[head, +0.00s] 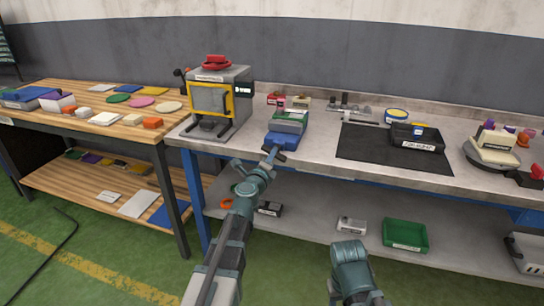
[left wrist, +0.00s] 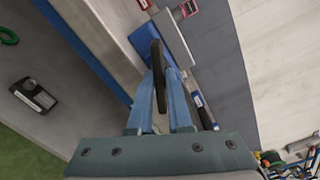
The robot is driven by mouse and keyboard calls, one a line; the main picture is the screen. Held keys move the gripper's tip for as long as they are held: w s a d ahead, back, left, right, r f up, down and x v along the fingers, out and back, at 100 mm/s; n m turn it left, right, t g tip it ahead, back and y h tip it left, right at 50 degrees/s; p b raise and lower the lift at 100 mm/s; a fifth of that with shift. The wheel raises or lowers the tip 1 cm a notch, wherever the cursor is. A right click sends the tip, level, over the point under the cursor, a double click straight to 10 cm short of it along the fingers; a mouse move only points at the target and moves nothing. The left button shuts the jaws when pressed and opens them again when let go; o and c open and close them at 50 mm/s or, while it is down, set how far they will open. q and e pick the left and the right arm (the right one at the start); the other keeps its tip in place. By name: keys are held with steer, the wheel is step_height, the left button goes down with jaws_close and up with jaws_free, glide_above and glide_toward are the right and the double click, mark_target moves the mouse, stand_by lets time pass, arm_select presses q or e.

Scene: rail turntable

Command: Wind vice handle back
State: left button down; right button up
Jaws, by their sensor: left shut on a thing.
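The blue vice (head: 282,139) stands at the front edge of the grey bench, with a green block (head: 291,115) at its top. Its dark handle (head: 277,150) is at the front, partly covered by my left gripper. My left gripper (head: 269,157) reaches up to it from below. In the left wrist view, my two blue fingers (left wrist: 160,88) are shut on the dark handle bar (left wrist: 157,68), which sticks out past the fingertips. Part of the vice (left wrist: 155,42) shows behind it. My right gripper is out of view; only part of my right arm shows at the bottom.
A grey machine with a yellow frame (head: 208,101) stands left of the vice. A black mat (head: 362,151) with a black tray (head: 414,140) lies to the right. A green bin (head: 404,234) sits on the lower shelf (head: 310,226). A wooden table (head: 65,119) stands at the left.

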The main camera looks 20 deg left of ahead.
arm_select(q)
steer(key=shift+s+f+n, duration=0.1)
steer(key=shift+n, duration=1.8)
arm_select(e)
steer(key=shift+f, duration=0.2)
arm_select(q)
steer(key=shift+n, duration=0.3)
steer(key=c, duration=0.8)
jaws_free()
steer(key=shift+c, duration=0.2)
